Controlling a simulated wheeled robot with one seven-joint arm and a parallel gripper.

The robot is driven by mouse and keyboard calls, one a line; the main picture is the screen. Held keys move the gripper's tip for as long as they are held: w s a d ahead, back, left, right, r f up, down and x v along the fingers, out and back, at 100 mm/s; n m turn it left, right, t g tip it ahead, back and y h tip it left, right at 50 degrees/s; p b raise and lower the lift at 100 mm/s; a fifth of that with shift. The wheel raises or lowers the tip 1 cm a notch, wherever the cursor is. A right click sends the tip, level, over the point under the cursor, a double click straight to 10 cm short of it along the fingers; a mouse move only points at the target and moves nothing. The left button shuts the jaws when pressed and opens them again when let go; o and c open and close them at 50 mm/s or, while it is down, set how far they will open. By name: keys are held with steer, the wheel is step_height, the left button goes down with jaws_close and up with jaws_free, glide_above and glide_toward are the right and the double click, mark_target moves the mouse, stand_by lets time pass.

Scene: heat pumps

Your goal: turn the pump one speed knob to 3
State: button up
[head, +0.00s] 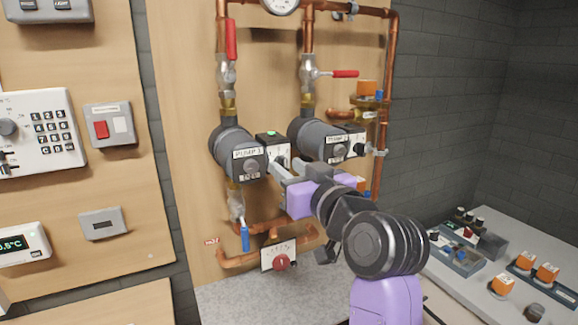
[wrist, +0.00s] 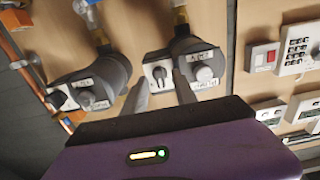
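Pump one (head: 235,145) is a dark grey pump on the wooden panel, its label reading like "PUMP 1". My gripper (head: 280,164) is just in front of this box in the head view. In the wrist view my gripper (wrist: 160,85) is open, with one finger on each side of the knob. Contact and the knob's setting cannot be told.
A second pump (head: 318,138) with its own knob box (head: 353,143) is close on the right. Copper pipes (head: 390,60), red valve levers (head: 231,40) and a blue lever (head: 245,238) surround the pumps. A grey bench (head: 480,265) with small parts is at lower right.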

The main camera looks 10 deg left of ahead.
steer(key=shift+w+a, duration=0.1)
steer(key=shift+w, duration=0.05)
steer(key=shift+c, duration=0.4)
jaws_close()
steer(key=m+p, duration=0.2)
steer(key=m, duration=0.2)
steer(key=shift+r, duration=0.1)
steer(key=shift+m+p, duration=1.3)
steer(key=shift+m, duration=1.2)
